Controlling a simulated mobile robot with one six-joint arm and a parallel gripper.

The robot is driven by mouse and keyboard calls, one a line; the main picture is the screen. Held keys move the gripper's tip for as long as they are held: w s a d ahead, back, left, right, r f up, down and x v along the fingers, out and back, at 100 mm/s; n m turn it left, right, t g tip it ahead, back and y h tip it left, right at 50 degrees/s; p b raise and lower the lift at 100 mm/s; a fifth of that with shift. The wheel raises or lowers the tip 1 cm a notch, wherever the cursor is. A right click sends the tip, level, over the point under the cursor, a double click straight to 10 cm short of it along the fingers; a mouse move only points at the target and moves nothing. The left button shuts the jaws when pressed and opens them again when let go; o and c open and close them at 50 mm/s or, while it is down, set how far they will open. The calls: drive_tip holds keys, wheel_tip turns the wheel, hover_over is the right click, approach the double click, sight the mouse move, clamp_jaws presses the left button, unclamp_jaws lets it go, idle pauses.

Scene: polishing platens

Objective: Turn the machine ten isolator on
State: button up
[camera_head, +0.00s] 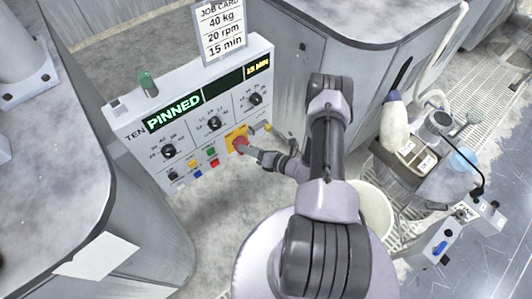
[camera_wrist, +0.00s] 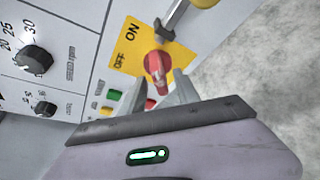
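The machine ten isolator is a red rotary knob (camera_wrist: 157,64) on a yellow plate marked ON and OFF (camera_wrist: 122,58). In the head view the knob (camera_head: 240,144) sits at the lower right of the TEN panel (camera_head: 130,122). My gripper (camera_wrist: 160,84) is open in the wrist view, its two grey fingers apart and pointing at the knob, with nothing held. In the head view my gripper (camera_head: 254,151) is close in front of the plate. Which label the knob points to is unclear.
A yellow-ended lever (camera_head: 268,128) sticks out beside the plate. A job card (camera_head: 221,30) stands above. A white bucket (camera_head: 373,208) is at right.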

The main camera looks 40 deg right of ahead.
drive_tip(key=p+v, duration=0.4)
drive_tip(key=v, duration=1.1)
drive_tip(key=shift+w, duration=0.15)
